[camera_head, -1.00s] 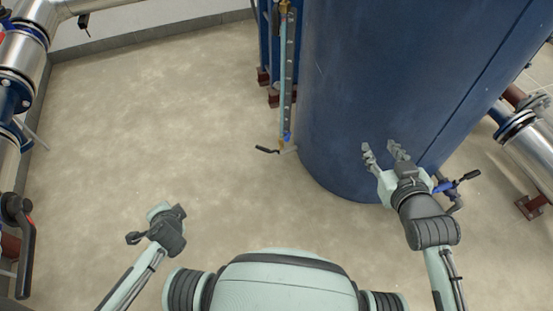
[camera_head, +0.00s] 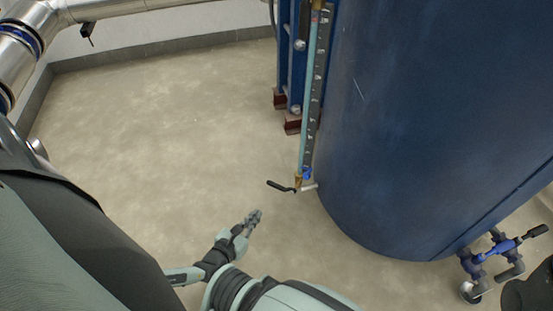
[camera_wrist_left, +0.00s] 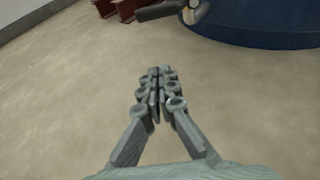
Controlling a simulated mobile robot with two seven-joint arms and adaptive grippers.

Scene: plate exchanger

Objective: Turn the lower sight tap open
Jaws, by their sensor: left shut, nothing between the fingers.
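The lower sight tap (camera_head: 298,181) sits at the foot of the sight glass (camera_head: 311,90), beside the blue tank. My right gripper is not in the head view.
The big blue tank (camera_head: 430,130) fills the right side. Brown feet (camera_head: 292,123) stand behind the sight glass. Silver pipes (camera_head: 22,45) run at upper left. The floor (camera_head: 170,130) left of the tap is clear.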

